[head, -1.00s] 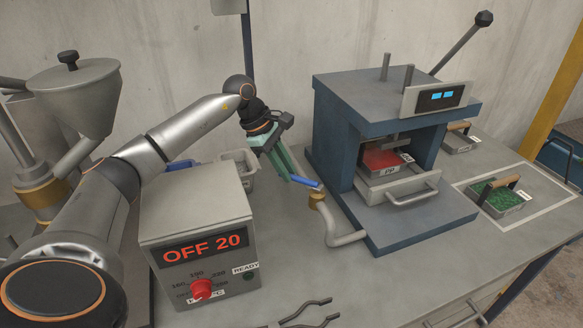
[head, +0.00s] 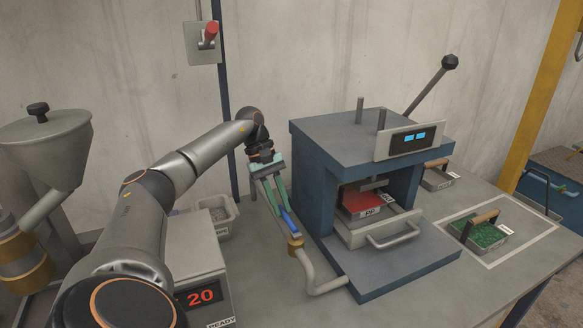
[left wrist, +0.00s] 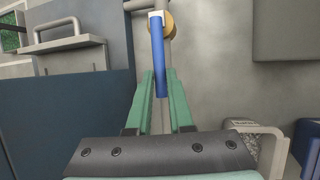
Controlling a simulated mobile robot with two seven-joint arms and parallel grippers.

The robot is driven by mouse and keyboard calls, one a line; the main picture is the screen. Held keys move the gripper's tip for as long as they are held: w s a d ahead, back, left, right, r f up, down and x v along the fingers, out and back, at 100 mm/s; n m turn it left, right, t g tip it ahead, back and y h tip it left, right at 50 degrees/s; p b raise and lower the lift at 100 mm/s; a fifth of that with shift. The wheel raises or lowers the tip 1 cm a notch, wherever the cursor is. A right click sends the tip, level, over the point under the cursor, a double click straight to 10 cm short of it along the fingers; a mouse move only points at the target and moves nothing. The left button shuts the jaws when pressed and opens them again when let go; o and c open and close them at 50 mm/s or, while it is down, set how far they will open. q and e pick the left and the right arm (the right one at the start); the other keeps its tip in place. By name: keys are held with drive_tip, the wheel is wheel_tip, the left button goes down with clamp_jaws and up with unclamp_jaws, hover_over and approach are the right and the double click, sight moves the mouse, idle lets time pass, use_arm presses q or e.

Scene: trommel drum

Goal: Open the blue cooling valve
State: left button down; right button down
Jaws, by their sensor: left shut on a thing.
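The blue valve handle (head: 288,222) sits on a brass valve body (head: 295,246) at the top of a bent grey pipe (head: 318,284) beside the press. My left gripper (head: 282,205) reaches down to it from behind and is shut on the handle. In the left wrist view the handle (left wrist: 157,50) runs between the two green fingertips (left wrist: 160,90), pointing away from me to a white end by the brass valve body (left wrist: 169,27). The fingers cover part of the handle in the head view. My right gripper is not in view.
The blue-grey press (head: 345,135) stands just right of the valve, holding a red tray (head: 362,202). A heater box (head: 193,262) and a grey bin (head: 216,222) are left of the valve. A tray of green granules (head: 480,235) lies at right. A red-handled switch (head: 208,35) is on the wall.

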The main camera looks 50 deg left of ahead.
use_arm(q)
drive_tip(key=shift+w, duration=0.15)
idle(0.4)
drive_tip(key=c, duration=0.8)
unclamp_jaws()
drive_tip(key=w+p+v, duration=0.1)
drive_tip(key=p+v, duration=0.3)
drive_tip(key=v, duration=0.8)
drive_tip(key=shift+s+r, duration=0.25)
drive_tip(key=shift+s, duration=0.2)
drive_tip(key=shift+a, duration=0.1)
